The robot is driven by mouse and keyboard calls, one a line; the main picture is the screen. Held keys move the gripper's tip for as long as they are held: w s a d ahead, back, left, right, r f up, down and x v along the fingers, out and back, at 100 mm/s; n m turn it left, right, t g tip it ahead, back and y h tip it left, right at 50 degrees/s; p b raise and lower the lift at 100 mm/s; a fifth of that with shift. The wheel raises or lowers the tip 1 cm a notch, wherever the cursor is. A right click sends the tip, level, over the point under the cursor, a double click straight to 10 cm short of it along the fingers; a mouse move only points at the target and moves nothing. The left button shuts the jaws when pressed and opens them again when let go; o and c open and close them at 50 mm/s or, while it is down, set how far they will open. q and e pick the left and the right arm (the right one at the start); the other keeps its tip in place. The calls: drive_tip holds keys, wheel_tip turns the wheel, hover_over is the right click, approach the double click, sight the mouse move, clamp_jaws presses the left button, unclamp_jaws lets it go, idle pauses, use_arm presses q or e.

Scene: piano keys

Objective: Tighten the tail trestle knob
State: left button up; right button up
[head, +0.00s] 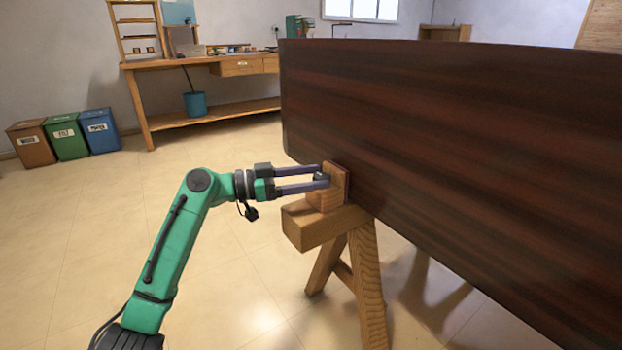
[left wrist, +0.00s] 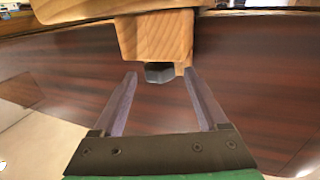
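My left gripper (head: 322,176) reaches in from the left, with one finger above the knob and one below. In the left wrist view my left gripper (left wrist: 160,75) is open, its fingertips on either side of the knob with a gap at each side. My right gripper is out of view.
A large dark striped wooden board (head: 460,130) fills the right side and rests against the trestle block. A workbench (head: 205,115) stands at the back, with brown, green and blue bins (head: 68,138) at the left. The floor around my left arm is clear.

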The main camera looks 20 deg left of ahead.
use_arm(q)
drive_tip(key=p+v, duration=0.1)
drive_tip(key=v, duration=1.3)
drive_tip(key=shift+s+a, duration=0.2)
drive_tip(key=shift+a, duration=0.05)
